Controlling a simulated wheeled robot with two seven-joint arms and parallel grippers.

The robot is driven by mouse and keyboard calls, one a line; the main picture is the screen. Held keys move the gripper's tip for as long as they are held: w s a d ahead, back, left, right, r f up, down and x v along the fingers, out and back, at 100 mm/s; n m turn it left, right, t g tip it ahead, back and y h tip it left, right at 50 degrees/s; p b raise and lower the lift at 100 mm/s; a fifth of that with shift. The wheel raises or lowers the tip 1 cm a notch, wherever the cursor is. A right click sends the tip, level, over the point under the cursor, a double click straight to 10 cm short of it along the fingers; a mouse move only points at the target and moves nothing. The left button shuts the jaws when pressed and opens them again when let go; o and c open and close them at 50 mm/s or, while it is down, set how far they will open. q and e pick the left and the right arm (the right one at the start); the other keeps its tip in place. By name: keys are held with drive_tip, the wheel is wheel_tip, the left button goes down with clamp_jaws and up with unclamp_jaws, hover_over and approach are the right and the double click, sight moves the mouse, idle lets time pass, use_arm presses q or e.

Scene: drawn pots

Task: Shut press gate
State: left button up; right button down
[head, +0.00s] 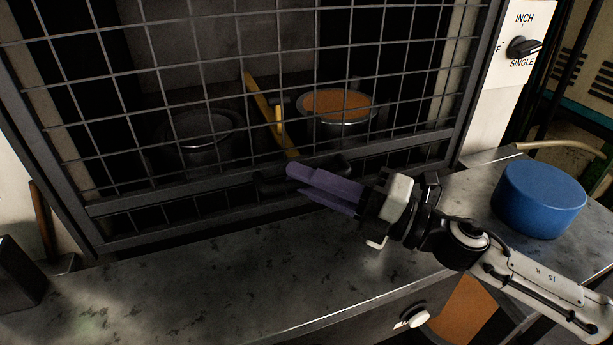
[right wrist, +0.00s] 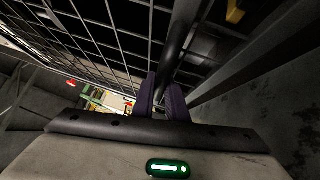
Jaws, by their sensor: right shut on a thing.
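The press gate (head: 285,90) is a dark grey frame with wire mesh. It covers most of the press opening in the head view, and its lower rails run just above the grey bench. I cannot tell whether it is fully down. A dark bar handle (head: 335,163) sits low on the gate. My right gripper (head: 295,180), with purple fingers, is shut on this handle and partly hides it. In the right wrist view the dark handle bar (right wrist: 178,45) runs between the fingers (right wrist: 160,98). My left gripper is not in view.
Behind the mesh stand a dark pot (head: 200,130), a pot with orange contents (head: 338,105) and a yellow bar (head: 260,105). A blue round block (head: 540,198) lies on the bench (head: 200,290) at right. A selector switch (head: 522,47) is upper right. The front bench is clear.

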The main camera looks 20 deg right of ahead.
sight(307, 126)
drive_tip(key=c, duration=1.8)
unclamp_jaws()
drive_tip(key=shift+f, duration=0.45)
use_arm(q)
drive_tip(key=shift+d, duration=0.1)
use_arm(e)
drive_tip(key=shift+o, duration=0.2)
drive_tip(key=shift+r, duration=0.15)
